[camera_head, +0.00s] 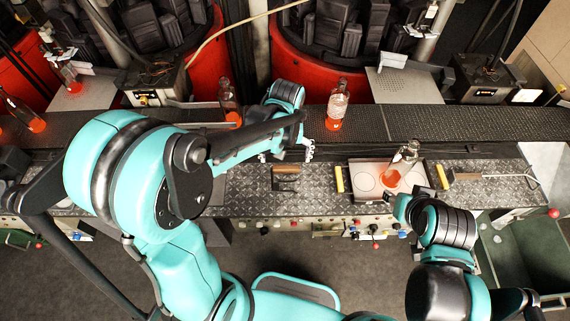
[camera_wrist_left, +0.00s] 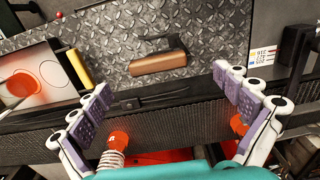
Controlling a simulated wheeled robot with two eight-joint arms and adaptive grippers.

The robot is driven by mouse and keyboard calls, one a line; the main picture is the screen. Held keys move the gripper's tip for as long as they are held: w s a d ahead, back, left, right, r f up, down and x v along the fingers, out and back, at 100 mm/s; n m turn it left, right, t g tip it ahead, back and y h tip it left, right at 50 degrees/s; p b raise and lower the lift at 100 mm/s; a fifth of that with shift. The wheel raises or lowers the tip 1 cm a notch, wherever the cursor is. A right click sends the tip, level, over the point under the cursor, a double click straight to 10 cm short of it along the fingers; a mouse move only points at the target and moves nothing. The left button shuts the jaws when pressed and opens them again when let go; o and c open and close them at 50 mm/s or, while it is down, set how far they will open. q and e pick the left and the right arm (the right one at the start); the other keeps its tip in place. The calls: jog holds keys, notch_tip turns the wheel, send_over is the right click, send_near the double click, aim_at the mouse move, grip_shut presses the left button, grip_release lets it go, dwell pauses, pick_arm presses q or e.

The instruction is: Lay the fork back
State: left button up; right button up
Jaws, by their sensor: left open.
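A long thin rod with a forked-looking end, apparently the fork (camera_head: 495,176), lies on the patterned metal bench at the right, its brown handle toward the tray. My left gripper (camera_head: 287,153) is open and empty over the back edge of the bench, well left of the fork. Its two spread fingers also show in the left wrist view (camera_wrist_left: 166,104), with nothing between them.
A pale tray (camera_head: 362,180) with yellow handles holds a glowing-bottomed bottle (camera_head: 402,164). A brown-handled tool (camera_head: 286,170) lies on the bench before my left gripper; it also shows in the wrist view (camera_wrist_left: 158,63). Hot bottles (camera_head: 337,106) stand on the dark conveyor behind.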

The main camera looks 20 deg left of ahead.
pick_arm(q)
jog(key=s+a+r+m+t, duration=0.1)
jog(key=s+a+r+t, duration=0.1)
jog(key=s+r, duration=0.3)
jog(key=s+a+r+m+t, duration=0.2)
jog(key=s+a+r+t, duration=0.1)
jog(key=s+r+t, duration=0.2)
jog(key=shift+r, duration=0.25)
jog(key=shift+f, duration=0.1)
notch_tip(320, 180, down, 15)
jog(key=b, duration=1.5)
jog(key=shift+f, duration=0.2)
